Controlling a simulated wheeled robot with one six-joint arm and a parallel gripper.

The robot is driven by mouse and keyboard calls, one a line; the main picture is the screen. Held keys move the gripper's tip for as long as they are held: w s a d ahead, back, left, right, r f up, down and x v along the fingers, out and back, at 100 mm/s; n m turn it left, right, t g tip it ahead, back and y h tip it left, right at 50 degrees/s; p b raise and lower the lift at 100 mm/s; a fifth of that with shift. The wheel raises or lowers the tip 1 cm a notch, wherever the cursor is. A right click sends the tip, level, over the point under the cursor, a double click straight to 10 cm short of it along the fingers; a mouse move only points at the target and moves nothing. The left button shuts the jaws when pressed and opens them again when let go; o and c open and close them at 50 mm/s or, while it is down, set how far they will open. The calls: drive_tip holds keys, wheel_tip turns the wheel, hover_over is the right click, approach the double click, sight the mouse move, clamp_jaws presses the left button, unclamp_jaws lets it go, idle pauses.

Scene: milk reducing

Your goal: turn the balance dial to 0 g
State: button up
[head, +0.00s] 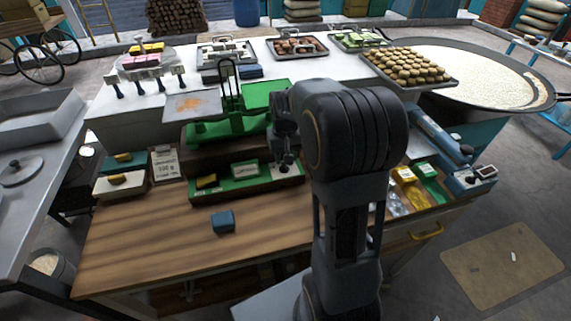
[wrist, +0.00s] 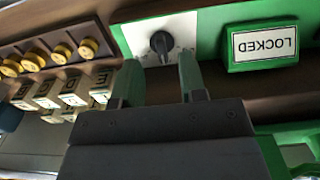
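The balance dial is a dark round knob (wrist: 161,43) on a white plate with small markings, seen in the wrist view. In the head view its white plate (head: 285,172) is at the right end of the green panel, partly covered by my gripper. My gripper (wrist: 160,62) is open, its two fingers apart with the knob between and just beyond their tips. I cannot tell whether either finger touches it. The markings are too small to read. The green balance (head: 228,128) stands behind, with a pan of orange-brown material on its left.
A green block labelled "LOCKED" (wrist: 262,46) sits beside the dial, upside down in the wrist view. Several brass weights (wrist: 62,52) and small labelled blocks (wrist: 72,92) stand on the other side. A blue block (head: 223,221) lies on the wooden counter (head: 150,240), whose front is largely clear.

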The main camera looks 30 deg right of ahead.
sight(285, 167)
drive_tip(key=shift+f, duration=2.2)
clamp_jaws()
